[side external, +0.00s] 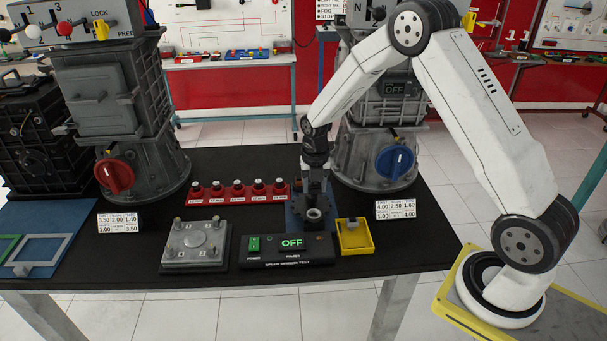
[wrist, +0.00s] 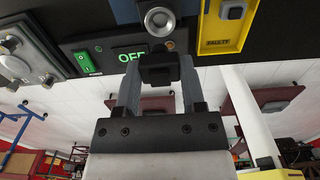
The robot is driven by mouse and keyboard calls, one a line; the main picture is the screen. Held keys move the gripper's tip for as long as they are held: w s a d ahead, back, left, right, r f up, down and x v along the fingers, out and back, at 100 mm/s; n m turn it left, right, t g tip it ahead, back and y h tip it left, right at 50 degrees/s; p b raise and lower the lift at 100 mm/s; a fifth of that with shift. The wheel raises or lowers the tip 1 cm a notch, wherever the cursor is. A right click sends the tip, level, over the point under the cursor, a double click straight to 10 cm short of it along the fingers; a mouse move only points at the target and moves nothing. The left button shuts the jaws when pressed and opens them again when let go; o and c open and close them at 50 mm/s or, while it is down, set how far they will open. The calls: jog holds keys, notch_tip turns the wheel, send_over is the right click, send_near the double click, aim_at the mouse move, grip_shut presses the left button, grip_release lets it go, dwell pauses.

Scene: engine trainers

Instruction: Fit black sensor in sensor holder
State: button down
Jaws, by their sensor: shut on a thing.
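My gripper (wrist: 159,72) is shut on the black sensor (wrist: 158,69), a small dark block between its two grey fingers in the wrist view. The sensor holder (wrist: 160,20), a round metal socket on a blue base, lies just beyond the fingertips in that view. In the side view my gripper (side external: 315,187) points down above and close behind the holder (side external: 314,217). The sensor is too small and dark to make out there. I cannot tell whether it touches the holder.
The test box (side external: 287,249) reads OFF in front of the holder. A yellow FAULTY tray (side external: 356,249) with a grey piece in it stands to the right. A red rack (side external: 237,200) of several sensors and a metal plate (side external: 196,247) are to the left.

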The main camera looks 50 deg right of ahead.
jog(key=shift+f, duration=0.25)
jog(key=shift+f, duration=2.45)
jog(key=shift+f, duration=1)
dwell(1.5)
jog(key=shift+c, duration=0.5)
grip_release()
jog(key=shift+o, duration=0.5)
jog(key=shift+r, duration=0.15)
jog(key=shift+r, duration=3.35)
